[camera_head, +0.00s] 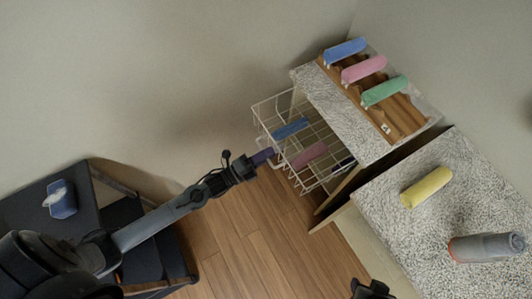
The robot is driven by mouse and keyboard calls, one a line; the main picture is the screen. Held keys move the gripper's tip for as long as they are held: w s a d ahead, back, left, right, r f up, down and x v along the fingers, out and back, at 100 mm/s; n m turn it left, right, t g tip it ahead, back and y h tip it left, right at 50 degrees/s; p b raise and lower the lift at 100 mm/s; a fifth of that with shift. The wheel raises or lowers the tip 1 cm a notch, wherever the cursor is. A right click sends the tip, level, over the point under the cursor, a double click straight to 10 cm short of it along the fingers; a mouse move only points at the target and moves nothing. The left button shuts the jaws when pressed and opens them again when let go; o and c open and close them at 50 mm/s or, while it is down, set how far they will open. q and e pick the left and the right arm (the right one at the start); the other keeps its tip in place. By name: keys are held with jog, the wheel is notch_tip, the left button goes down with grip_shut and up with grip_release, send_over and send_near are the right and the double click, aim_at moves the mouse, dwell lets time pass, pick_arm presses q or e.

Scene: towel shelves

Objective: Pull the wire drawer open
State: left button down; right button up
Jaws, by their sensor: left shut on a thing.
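The white wire drawer (304,128) stands out from under the speckled counter at the upper middle. A blue rolled towel (291,128) and a pink rolled towel (310,155) lie in it. A dark item at its right end is partly hidden by the cabinet. My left gripper (264,156) is at the drawer's front side, its purple fingertips shut at the wire front. The exact grip on the wire is too small to make out. My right gripper (372,289) shows only in part at the bottom edge, away from the drawer, and its jaws are unclear.
A wooden rack (397,116) with blue, pink and green towels stands on the counter (342,121). A dark shelf (95,205) stands at left. The wooden floor (240,225) before the drawer is clear.

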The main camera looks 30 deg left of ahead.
pick_arm(q)
jog(key=c, duration=1.3)
grip_release()
jog(key=v, duration=1.1)
